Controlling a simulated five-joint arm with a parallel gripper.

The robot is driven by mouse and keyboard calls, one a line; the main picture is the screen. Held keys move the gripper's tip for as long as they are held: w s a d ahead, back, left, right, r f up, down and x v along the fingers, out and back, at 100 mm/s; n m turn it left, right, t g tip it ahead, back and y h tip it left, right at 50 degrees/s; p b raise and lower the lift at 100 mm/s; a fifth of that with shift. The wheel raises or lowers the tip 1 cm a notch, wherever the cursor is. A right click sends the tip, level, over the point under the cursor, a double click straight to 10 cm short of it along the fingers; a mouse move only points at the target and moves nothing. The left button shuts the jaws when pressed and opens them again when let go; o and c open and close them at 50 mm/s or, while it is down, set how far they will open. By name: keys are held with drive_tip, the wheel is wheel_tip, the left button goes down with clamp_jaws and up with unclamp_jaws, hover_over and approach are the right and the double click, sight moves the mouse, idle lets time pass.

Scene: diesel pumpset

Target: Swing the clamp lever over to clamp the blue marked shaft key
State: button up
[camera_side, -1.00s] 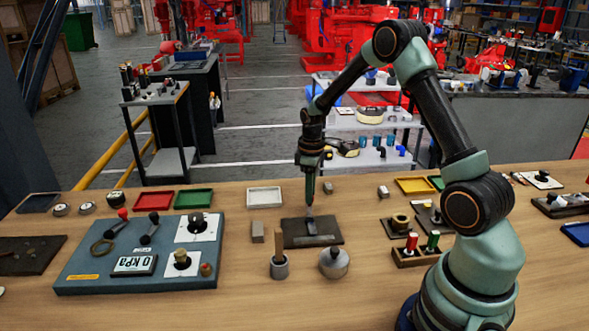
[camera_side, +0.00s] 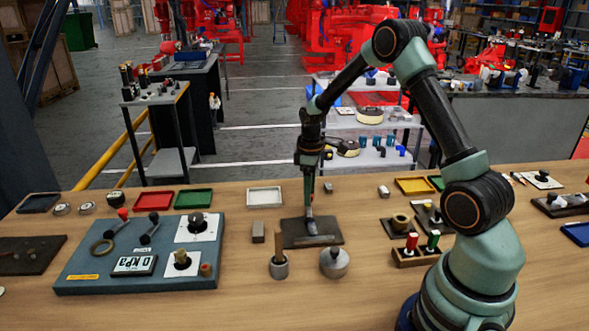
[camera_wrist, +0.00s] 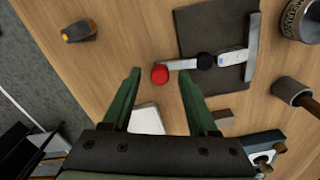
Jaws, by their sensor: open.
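In the wrist view, a pale metal clamp lever (camera_wrist: 183,64) with a red knob (camera_wrist: 160,74) runs from a black pivot (camera_wrist: 206,61) out past the left edge of a dark plate (camera_wrist: 205,25). On the other side of the pivot, a light metal shaft key (camera_wrist: 235,57) with a small blue mark lies against a metal strip. My gripper (camera_wrist: 158,76) is open, and the red knob appears between its fingertips. Contact cannot be told. In the side view, my gripper (camera_side: 310,205) points down over the plate (camera_side: 328,238) and hides the knob.
A small grey block (camera_side: 258,232), a cup with a wooden handle (camera_side: 279,262) and a round metal weight (camera_side: 334,262) stand close to the plate. A blue-grey panel (camera_side: 80,273) is at left. A white tray (camera_side: 264,197) lies behind. Bare wood lies right of the plate.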

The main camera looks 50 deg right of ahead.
wheel_tip(320, 180, up, 12)
idle(0.5)
drive_tip(key=s+a+r+m+t, duration=0.2)
drive_tip(key=s+a+r, duration=0.2)
drive_tip(key=s+a, duration=0.3)
drive_tip(key=s+a+r+m+t, duration=0.3)
drive_tip(key=s+a+r, duration=0.1)
drive_tip(key=s+a, duration=0.3)
drive_tip(key=a, duration=0.2)
drive_tip(key=shift+a+r+t, duration=0.3)
drive_tip(key=shift+a+r, duration=0.1)
